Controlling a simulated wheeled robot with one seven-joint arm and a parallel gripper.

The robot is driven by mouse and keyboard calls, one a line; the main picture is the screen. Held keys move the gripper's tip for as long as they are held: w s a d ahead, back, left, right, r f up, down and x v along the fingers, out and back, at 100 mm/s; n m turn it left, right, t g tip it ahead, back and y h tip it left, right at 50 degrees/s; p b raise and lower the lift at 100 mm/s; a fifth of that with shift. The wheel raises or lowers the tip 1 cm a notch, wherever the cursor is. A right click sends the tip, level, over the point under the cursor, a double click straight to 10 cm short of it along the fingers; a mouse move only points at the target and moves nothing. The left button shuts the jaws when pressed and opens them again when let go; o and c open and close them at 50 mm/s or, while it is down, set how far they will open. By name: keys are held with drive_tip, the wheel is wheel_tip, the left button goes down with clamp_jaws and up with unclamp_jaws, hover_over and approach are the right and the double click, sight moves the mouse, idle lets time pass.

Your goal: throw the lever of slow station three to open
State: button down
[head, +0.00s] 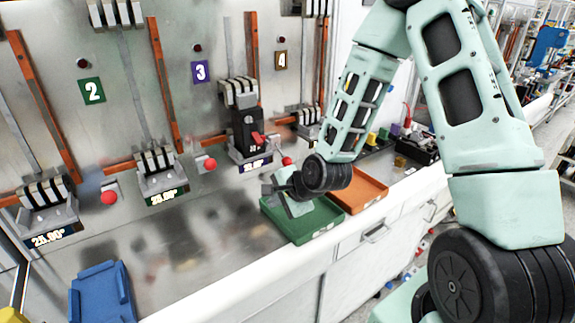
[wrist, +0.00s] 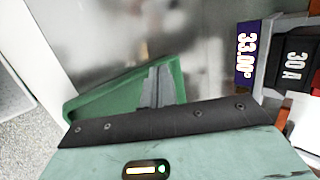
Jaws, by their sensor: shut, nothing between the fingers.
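Station three carries a purple 3 plate (head: 200,72) on the metal panel. Below it and to the right is a black breaker (head: 247,128) with a red lever part (head: 257,139), mounted under white-and-dark clips. The purple display below it (wrist: 247,53) reads 33.00° in the wrist view, beside the black breaker body marked 30 A (wrist: 296,62). The lever's exact position is too small to tell. My gripper (head: 268,189) is shut and empty, over the green tray, below and in front of the breaker, apart from it. Its fingers (wrist: 155,88) also show in the wrist view.
The green tray (head: 315,235) and orange tray (head: 372,190) sit on the counter near my gripper. A blue tray (head: 100,295) lies at lower left. Red knobs (head: 210,163) stick out between stations. Station two (head: 92,91) is to the left, station four (head: 281,60) to the right.

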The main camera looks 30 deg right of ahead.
sight(282, 154)
drive_tip(key=d+m, duration=0.1)
drive_tip(key=m, duration=0.1)
drive_tip(key=w+d+m+t+p, duration=0.1)
drive_tip(key=d+m, duration=0.1)
drive_tip(key=w+d+m+t+h, duration=0.1)
drive_tip(key=d, duration=0.1)
drive_tip(key=shift+w+r+m+p, duration=0.1)
drive_tip(key=shift+r+m+p, duration=0.2)
drive_tip(key=shift+m+p, duration=0.1)
drive_tip(key=d+m+t+h, duration=0.1)
drive_tip(key=d+m, duration=0.1)
drive_tip(key=m, duration=0.1)
drive_tip(key=d+r+m+h+p, duration=0.1)
drive_tip(key=d+m, duration=0.1)
drive_tip(key=d, duration=0.1)
drive_tip(key=w+d+m+t+h+p, duration=0.1)
drive_tip(key=d+m, duration=0.2)
drive_tip(key=shift+r+m+t, duration=0.2)
drive_tip(key=shift+m+t, duration=0.1)
drive_tip(key=p+x, duration=0.3)
drive_tip(key=x, duration=0.5)
drive_tip(key=shift+w+d, duration=0.1)
drive_tip(key=shift+w, duration=0.2)
drive_tip(key=shift+w+d+f+p, duration=0.1)
drive_tip(key=shift+w+f+p, duration=0.35)
drive_tip(key=shift+w, duration=0.1)
drive_tip(key=shift+r, duration=0.15)
